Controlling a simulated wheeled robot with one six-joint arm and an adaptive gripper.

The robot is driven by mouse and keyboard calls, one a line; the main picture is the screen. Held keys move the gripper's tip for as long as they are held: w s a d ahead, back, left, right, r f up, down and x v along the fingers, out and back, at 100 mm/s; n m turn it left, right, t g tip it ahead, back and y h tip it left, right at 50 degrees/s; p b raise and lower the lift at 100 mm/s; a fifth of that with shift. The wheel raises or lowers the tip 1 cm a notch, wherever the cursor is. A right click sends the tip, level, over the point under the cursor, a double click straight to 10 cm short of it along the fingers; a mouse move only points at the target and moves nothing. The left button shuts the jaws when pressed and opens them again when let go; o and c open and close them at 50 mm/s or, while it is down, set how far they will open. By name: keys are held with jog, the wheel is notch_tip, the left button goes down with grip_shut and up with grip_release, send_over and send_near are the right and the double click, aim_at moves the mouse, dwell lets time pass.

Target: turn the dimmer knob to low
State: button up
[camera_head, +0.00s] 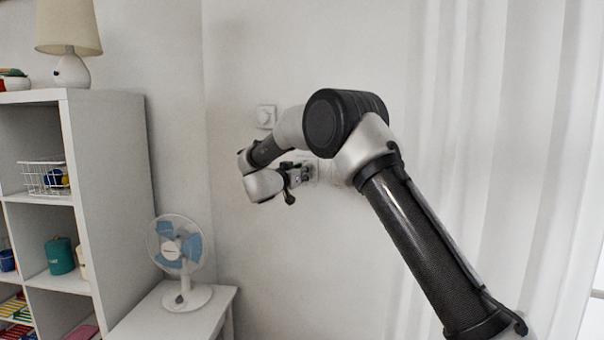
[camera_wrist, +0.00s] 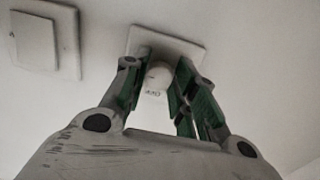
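The dimmer knob (camera_wrist: 158,76) is a small round white knob on a square white wall plate (camera_wrist: 172,42) in the wrist view. Small dark marks show by its lower edge, too blurred to read. In the head view my gripper (camera_head: 298,175) is close to the wall, and the arm and gripper mostly hide the plate there. I cannot tell the knob's setting.
A second square wall plate (camera_wrist: 46,40) is left of the knob's plate in the wrist view. A fan (camera_head: 178,258) stands on a low white table (camera_head: 160,318). A white shelf (camera_head: 118,170) is at left, a curtain (camera_head: 480,150) at right.

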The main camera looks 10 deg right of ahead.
jog(key=o, duration=0.4)
jog(key=shift+c, duration=0.2)
jog(key=v, duration=1.2)
